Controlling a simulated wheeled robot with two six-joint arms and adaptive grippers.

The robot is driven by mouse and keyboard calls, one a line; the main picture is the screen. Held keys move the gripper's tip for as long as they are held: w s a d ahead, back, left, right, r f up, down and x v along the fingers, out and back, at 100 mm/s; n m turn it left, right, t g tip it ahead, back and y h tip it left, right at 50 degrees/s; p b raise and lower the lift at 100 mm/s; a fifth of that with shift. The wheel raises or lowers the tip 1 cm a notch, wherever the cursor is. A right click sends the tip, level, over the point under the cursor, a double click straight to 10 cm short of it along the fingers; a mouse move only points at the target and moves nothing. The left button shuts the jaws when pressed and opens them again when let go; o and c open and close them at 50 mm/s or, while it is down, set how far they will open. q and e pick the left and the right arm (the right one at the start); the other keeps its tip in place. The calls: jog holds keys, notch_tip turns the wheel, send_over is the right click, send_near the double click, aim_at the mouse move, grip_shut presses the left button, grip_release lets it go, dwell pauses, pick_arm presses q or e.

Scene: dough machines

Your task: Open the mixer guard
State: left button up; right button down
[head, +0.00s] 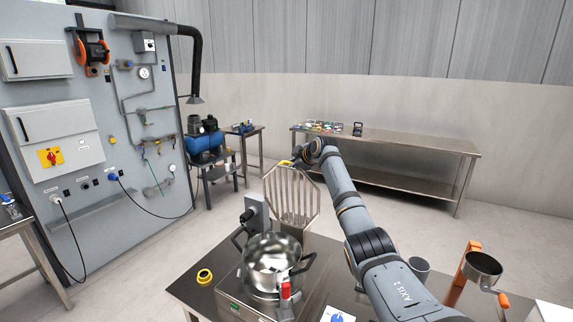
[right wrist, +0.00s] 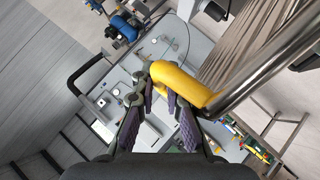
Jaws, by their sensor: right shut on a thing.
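The mixer guard (head: 291,199) is a grey barred grille that stands roughly upright behind the steel mixer bowl (head: 270,254) in the head view. Its bars (right wrist: 248,52) also show in the right wrist view. The bowl's top is uncovered. My right gripper (head: 294,160) is at the guard's upper edge. In the right wrist view, my right gripper (right wrist: 160,100) is shut on the guard's yellow handle (right wrist: 190,84). My left gripper is not in view.
The mixer stands on a dark table with a yellow-ringed button (head: 204,276) at its left. A grey cup (head: 419,266) and an orange stand with a steel pan (head: 482,264) are at the right. A long steel bench (head: 400,141) stands behind.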

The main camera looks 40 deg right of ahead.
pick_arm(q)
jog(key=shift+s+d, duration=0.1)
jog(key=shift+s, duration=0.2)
pick_arm(e)
jog(key=shift+f, duration=0.1)
jog(key=c, duration=1.7)
grip_release()
jog(key=shift+s+r, duration=0.25)
jog(key=shift+s, duration=0.2)
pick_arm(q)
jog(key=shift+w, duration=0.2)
pick_arm(e)
jog(key=v, duration=1.1)
jog(key=shift+a+r, duration=0.1)
jog(key=shift+r, duration=0.05)
jog(key=shift+w, duration=0.1)
